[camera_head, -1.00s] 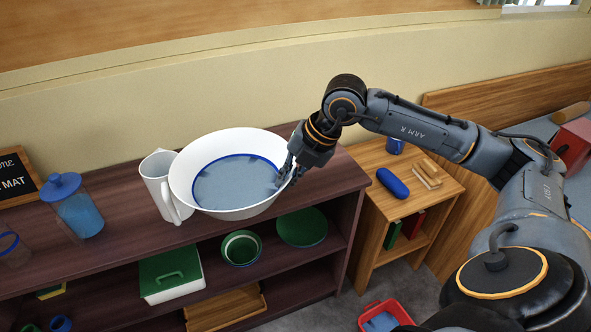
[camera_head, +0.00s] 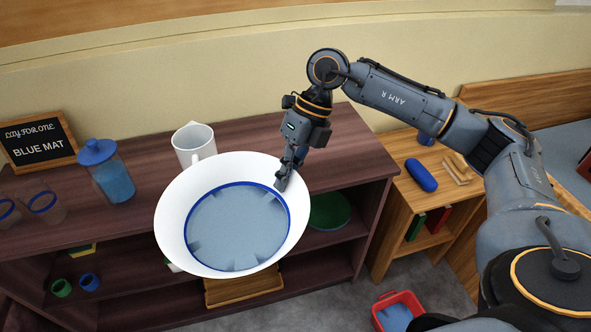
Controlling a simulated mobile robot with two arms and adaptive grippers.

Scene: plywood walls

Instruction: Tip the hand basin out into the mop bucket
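The hand basin (camera_head: 172,228) is a wide white bowl with a blue ring inside and pale blue water (camera_head: 238,228). It is in the middle of the head view, held in front of the dark shelf's top. My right gripper (camera_head: 284,180) is shut on the basin's right rim; the rim hides part of its fingers. A red bucket (camera_head: 412,299) with something blue inside stands on the floor at the bottom right, partly cut off by the frame and my arm; I cannot tell if it is the mop bucket. My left gripper is not in view.
A white jug (camera_head: 194,146) stands on the dark shelf (camera_head: 140,200) behind the basin. A blue-lidded jar (camera_head: 110,178) and a chalkboard sign (camera_head: 38,142) are to the left. A small wooden shelf unit (camera_head: 400,215) stands right. Grey floor (camera_head: 345,300) shows left of the red bucket.

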